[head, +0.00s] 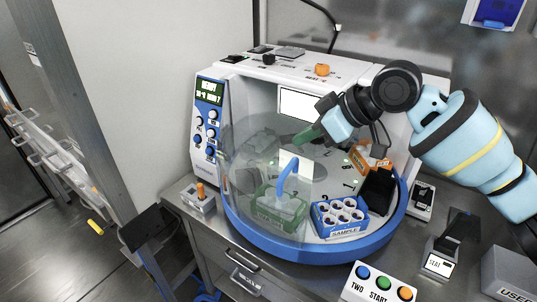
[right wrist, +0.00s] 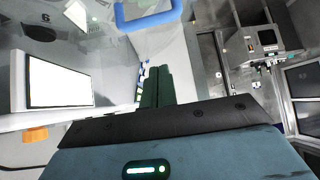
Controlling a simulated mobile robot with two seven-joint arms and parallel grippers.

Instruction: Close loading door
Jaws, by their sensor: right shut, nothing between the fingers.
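The loading door is a clear curved panel (head: 245,160) on the front of the white machine (head: 255,75). It covers the left and middle of the round opening; the right part looks uncovered. Its blue handle (head: 286,176) stands out at the middle, and shows in the right wrist view (right wrist: 150,16) at the top. My right gripper (head: 306,137) is above and slightly right of the handle, apart from it. Its green fingers (right wrist: 157,86) are together and empty. My left gripper is not in view.
The blue-rimmed turntable (head: 300,254) holds a green rack (head: 280,215), a blue sample rack (head: 340,219), a black item (head: 378,190) and an orange box (head: 368,158). A button box (head: 380,284) is in front. A display panel (head: 208,115) is at left.

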